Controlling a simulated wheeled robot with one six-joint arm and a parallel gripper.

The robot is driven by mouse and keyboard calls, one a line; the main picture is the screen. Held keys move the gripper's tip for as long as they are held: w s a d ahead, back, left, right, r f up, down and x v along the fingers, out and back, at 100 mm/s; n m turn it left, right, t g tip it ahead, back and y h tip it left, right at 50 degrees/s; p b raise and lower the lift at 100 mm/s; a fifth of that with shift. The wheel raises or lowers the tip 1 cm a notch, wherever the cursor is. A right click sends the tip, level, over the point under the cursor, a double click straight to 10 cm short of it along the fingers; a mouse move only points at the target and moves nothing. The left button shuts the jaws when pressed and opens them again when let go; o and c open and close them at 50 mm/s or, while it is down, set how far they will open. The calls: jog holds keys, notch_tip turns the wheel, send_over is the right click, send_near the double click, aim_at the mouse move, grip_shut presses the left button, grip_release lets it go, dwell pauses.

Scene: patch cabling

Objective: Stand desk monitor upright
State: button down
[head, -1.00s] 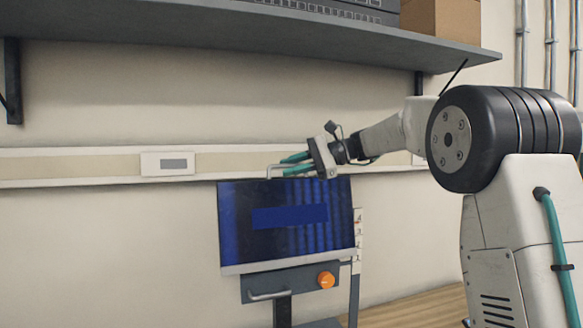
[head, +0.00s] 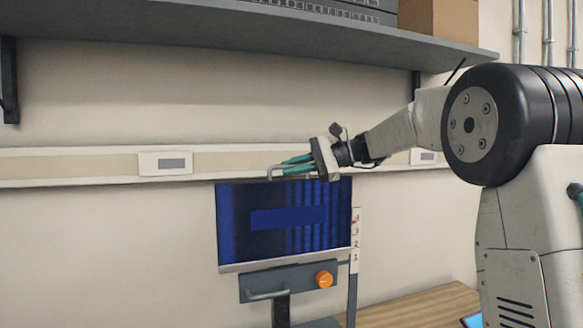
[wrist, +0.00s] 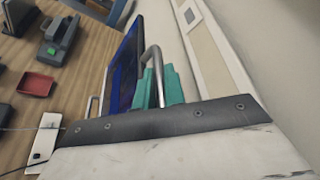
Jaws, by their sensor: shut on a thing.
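The desk monitor (head: 285,240) stands nearly upright on a dark post in the head view, its blue screen facing the camera. A metal handle (head: 270,172) rises from its top edge. My gripper (head: 290,167) has teal fingers and is shut on this top handle. In the wrist view the handle (wrist: 154,62) passes between the teal fingers (wrist: 168,88), and the screen (wrist: 124,75) shows edge-on beside them. Below the screen is a grey panel with an orange knob (head: 324,280) and a lower handle (head: 268,295). The monitor's base is cut off in the head view.
A shelf (head: 240,25) with equipment hangs above. A wall rail with a socket plate (head: 165,163) runs behind the monitor. A wooden surface (head: 430,303) shows at lower right. The wrist view shows a red tray (wrist: 36,84) and a dark device (wrist: 60,40) on the wood.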

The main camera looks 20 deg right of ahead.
jog(key=c, duration=1.7)
grip_release()
jog(key=shift+c, duration=0.2)
jog(key=v, duration=0.7)
jog(key=shift+d, duration=0.4)
jog(key=shift+s, duration=0.1)
